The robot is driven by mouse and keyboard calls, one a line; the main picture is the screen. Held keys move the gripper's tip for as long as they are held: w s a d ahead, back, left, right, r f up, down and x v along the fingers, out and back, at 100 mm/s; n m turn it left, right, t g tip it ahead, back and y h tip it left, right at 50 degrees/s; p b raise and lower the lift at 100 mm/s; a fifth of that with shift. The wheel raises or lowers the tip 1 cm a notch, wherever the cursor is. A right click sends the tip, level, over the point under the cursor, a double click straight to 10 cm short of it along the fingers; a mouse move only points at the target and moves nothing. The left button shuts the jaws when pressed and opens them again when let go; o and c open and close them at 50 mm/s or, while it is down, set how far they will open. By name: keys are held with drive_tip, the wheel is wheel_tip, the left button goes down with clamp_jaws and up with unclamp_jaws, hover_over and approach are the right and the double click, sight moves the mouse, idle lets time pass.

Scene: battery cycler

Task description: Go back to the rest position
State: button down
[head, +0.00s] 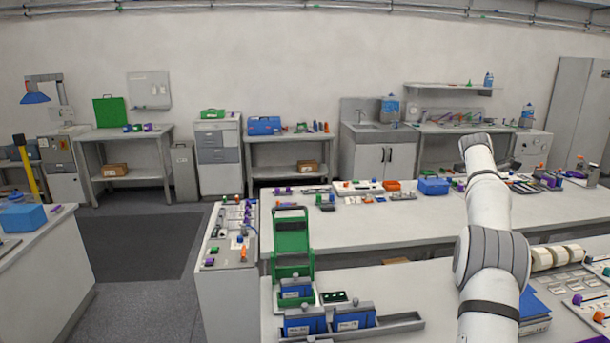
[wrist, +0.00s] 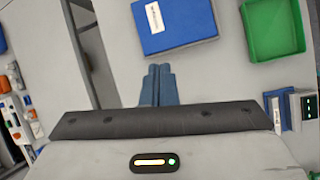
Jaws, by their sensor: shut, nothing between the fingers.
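My gripper (wrist: 158,72) shows in the wrist view with its two blue-grey fingers together and nothing between them. It hangs above a pale bench top, apart from the things around it. A blue box or binder with a white label (wrist: 178,24) lies just beyond the fingertips, and a green tray (wrist: 272,28) is to its right. In the head view my white arm rises at the right and bends near the top; I cannot make out the fingers there.
In the head view a green cycler-like stand (head: 292,243) and blue labelled boxes (head: 305,321) stand on the near bench. A long middle bench (head: 390,226) holds many small parts. Dark floor matting (head: 135,247) lies clear at the left. A sink cabinet (head: 385,160) stands by the back wall.

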drive_tip(key=s+a+r+m+t+y+b, duration=0.1)
drive_tip(key=s+a+m, duration=0.2)
drive_tip(key=s+a, duration=0.35)
drive_tip(key=s+a+r+m+y, duration=0.15)
drive_tip(key=s+a, duration=0.25)
drive_tip(key=a, duration=0.6)
drive_tip(key=s+a+r+m+t+b, duration=0.15)
drive_tip(key=s+a+m, duration=0.3)
drive_tip(key=a, duration=0.45)
drive_tip(key=s+a+f+m+y, duration=0.1)
drive_tip(key=s+a+f, duration=0.3)
drive_tip(key=s, duration=0.4)
drive_tip(key=s+a+f+m+y, duration=0.1)
drive_tip(key=s+a+f+m, duration=0.3)
drive_tip(key=s, duration=0.5)
drive_tip(key=s+a+f+m+y, duration=0.1)
drive_tip(key=s+a+f+m, duration=0.1)
drive_tip(key=s+a+f, duration=0.3)
drive_tip(key=s+f, duration=0.1)
drive_tip(key=s, duration=0.3)
drive_tip(key=shift+s+a+g+b, duration=0.2)
drive_tip(key=shift+a+g+b, duration=0.15)
drive_tip(key=shift+a+b, duration=0.05)
drive_tip(key=shift+s, duration=0.1)
